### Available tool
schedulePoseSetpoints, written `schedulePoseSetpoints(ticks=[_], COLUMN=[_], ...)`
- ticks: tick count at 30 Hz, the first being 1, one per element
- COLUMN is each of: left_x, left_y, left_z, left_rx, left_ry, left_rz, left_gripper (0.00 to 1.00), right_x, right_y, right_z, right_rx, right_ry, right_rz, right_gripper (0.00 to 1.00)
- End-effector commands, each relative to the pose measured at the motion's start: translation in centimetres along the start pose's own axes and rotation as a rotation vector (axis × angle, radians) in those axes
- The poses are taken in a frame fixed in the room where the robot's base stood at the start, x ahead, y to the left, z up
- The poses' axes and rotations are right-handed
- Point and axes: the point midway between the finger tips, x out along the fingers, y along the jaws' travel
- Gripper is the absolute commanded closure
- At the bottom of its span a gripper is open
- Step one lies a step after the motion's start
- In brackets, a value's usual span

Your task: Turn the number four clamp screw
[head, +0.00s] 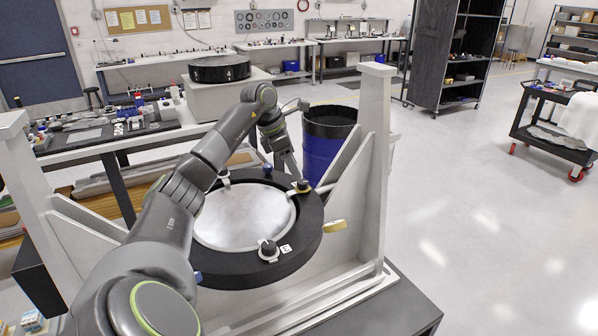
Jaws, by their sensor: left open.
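The mirror fixture holds a round silvery mirror (243,217) inside a thick black ring (308,222), tilted between two pale uprights. Clamps with dark knobs sit around the ring: one at the front (269,248) beside a small white label, one at the upper right (302,185), and one at the upper left (223,175). The label's mark is too small to read, so I cannot tell which clamp is number four. My left gripper (295,176) reaches over the mirror and points down, open, close to the upper right clamp; contact is unclear. My right gripper is out of view.
A yellow handle (335,226) sticks out right of the ring. The right upright (375,150) stands close beside the ring. A blue drum (326,150) stands behind. Workbenches line the back wall; a black cart (555,125) is at right.

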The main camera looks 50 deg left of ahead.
Motion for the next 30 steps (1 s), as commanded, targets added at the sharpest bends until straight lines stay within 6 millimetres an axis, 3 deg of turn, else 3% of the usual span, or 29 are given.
schedulePoseSetpoints(ticks=[3, 9, 20, 30], left_x=[1.9, 4.2, 4.9, 4.8], left_y=[-0.1, 0.0, 0.0, 0.0], left_z=[0.1, 0.1, 0.0, 0.0], left_rx=[-0.001, -0.001, 0.000, 0.000], left_ry=[0.000, 0.000, -0.001, -0.001], left_rz=[-0.004, -0.001, 0.001, 0.001], left_gripper=[0.50, 0.50, 0.50, 0.93], right_x=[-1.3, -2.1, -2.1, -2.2], right_y=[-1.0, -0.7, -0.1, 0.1], right_z=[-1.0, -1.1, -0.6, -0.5], right_rx=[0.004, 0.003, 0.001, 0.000], right_ry=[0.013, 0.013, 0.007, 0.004], right_rz=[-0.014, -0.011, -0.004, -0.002], right_gripper=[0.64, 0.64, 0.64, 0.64])
